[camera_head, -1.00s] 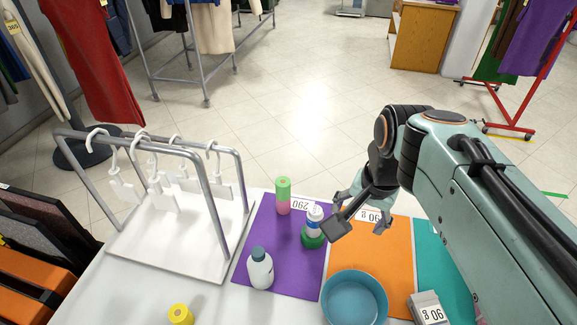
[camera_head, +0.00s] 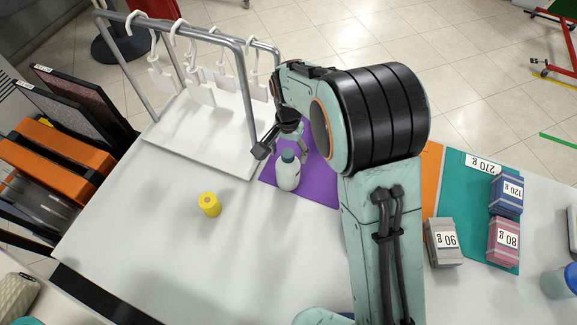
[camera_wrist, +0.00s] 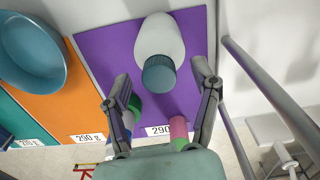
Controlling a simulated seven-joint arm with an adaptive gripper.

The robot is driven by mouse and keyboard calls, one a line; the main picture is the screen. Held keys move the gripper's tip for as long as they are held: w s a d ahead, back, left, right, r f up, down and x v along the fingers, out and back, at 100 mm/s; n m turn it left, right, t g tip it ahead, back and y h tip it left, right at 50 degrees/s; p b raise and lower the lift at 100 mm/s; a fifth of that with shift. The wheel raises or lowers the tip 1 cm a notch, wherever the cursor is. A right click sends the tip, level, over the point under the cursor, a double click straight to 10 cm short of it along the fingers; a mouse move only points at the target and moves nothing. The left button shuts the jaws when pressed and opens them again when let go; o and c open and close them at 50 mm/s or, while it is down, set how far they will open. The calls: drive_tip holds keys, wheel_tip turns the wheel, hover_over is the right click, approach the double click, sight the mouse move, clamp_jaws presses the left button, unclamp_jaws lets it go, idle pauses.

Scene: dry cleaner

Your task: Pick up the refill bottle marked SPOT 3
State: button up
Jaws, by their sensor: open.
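A white bottle with a dark teal cap (camera_head: 288,173) stands on the purple mat (camera_head: 322,185). No SPOT 3 marking can be read on it. In the wrist view the white bottle (camera_wrist: 160,38) shows cap towards me. My gripper (camera_head: 284,151) is open, at the bottle's far side in the head view. In the wrist view the fingers of my gripper (camera_wrist: 163,80) are spread to either side of the cap, with gaps visible. A pink-and-green cylinder (camera_wrist: 179,130) and a partly hidden green-and-blue item (camera_wrist: 132,108) are behind the fingers on the mat.
A metal rack with white hangers (camera_head: 250,95) stands close left of the mat. A yellow cylinder (camera_head: 209,204) is on the white table. Boxes, including a grey one (camera_head: 443,242), are at right.

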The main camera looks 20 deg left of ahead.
drive_tip(key=shift+f, duration=0.15)
clamp_jaws()
